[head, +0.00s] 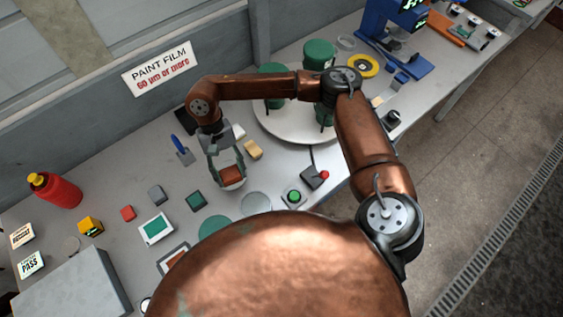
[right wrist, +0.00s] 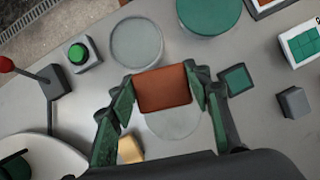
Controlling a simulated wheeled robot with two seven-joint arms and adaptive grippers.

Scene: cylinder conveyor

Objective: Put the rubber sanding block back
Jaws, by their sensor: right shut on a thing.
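A reddish-brown block, which looks like the rubber sanding block (head: 231,174), is between the fingers of my right gripper (head: 228,172). In the right wrist view the block (right wrist: 164,88) spans the gap between both green-grey fingertips (right wrist: 165,90), and the gripper is shut on it. A pale round mark or disc (right wrist: 176,124) lies on the table by the block in that view. I cannot tell how high the block is above the table. My left gripper is not in view.
A yellow block (head: 253,149) lies to the right of my gripper, near a white turntable (head: 290,125) with green cylinders. A green-button box (head: 294,196) and red-knobbed lever (head: 324,175) stand by the front edge. A grey disc (head: 256,204) and dark green square (head: 196,200) lie close by.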

